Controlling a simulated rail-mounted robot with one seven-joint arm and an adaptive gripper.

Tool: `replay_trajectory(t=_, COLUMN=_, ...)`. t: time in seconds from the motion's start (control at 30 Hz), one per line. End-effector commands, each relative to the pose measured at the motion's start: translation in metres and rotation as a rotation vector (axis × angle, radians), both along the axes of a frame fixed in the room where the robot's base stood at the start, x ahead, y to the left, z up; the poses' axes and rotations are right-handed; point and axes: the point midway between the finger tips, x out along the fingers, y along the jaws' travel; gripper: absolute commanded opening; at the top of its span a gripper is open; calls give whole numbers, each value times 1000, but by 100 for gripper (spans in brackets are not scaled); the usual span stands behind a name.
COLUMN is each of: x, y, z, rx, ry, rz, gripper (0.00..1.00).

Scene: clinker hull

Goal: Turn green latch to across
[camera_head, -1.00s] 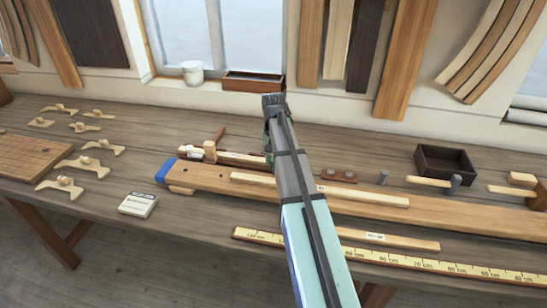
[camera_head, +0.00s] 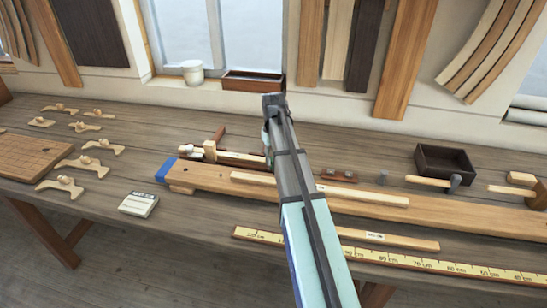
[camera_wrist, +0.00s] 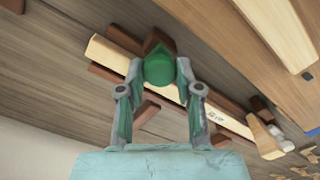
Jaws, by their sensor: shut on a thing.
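The green latch (camera_wrist: 158,70) shows in the wrist view as a rounded green piece between my fingertips, beside a pale wooden bar. My gripper (camera_wrist: 158,76) is shut on it, one finger on each side. A brown block (camera_wrist: 153,42) lies against the latch's far side. Which way the latch points is hard to tell, as the fingers cover its sides. In the head view my own arm hides the latch and most of the gripper.
The pale bar (camera_wrist: 113,59) runs past the latch over brown crosspieces. In the head view a long plank (camera_head: 455,222) lies in front, with a yellow ruler (camera_head: 405,262) nearer. A dark open box (camera_head: 444,161) stands right.

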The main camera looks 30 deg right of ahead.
Motion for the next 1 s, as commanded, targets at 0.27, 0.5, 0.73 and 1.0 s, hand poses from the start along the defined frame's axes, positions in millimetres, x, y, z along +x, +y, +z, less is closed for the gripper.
replay_trajectory(t=0.27, x=-1, y=0, z=-1, rx=1, ry=2, rz=2, gripper=0)
replay_trajectory(t=0.5, x=-1, y=0, z=-1, rx=1, ry=2, rz=1, gripper=60)
replay_trajectory(t=0.73, x=0, y=0, z=0, rx=0, ry=1, rz=1, gripper=60)
replay_trajectory(t=1.0, x=1, y=0, z=26, rx=0, ry=-1, rz=1, gripper=60)
